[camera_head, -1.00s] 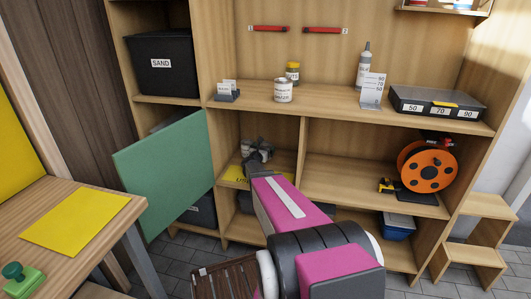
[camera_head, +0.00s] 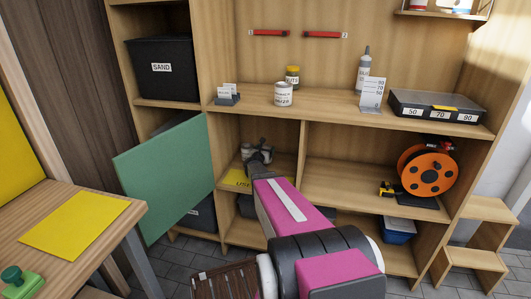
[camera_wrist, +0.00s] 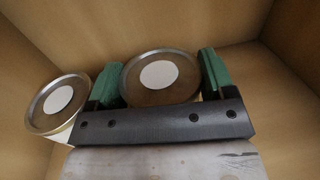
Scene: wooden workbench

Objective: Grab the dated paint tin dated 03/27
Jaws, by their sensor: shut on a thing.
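A round tin with a metal rim and a blank white disc on its lid (camera_wrist: 158,75) sits between the green fingers of my gripper (camera_wrist: 161,72) in the wrist view. My gripper is shut on it. A second, similar tin (camera_wrist: 58,100) stands just left of the left finger. No date shows on either lid, and the tins' sides are mostly hidden. In the head view my gripper (camera_head: 258,153) is inside the lower left shelf compartment, with its arm hiding part of the contents.
A yellow marker with partly hidden text (camera_head: 238,178) lies on that shelf. The compartment's wooden walls (camera_wrist: 280,40) stand close by. A green panel (camera_head: 165,175) juts out at left.

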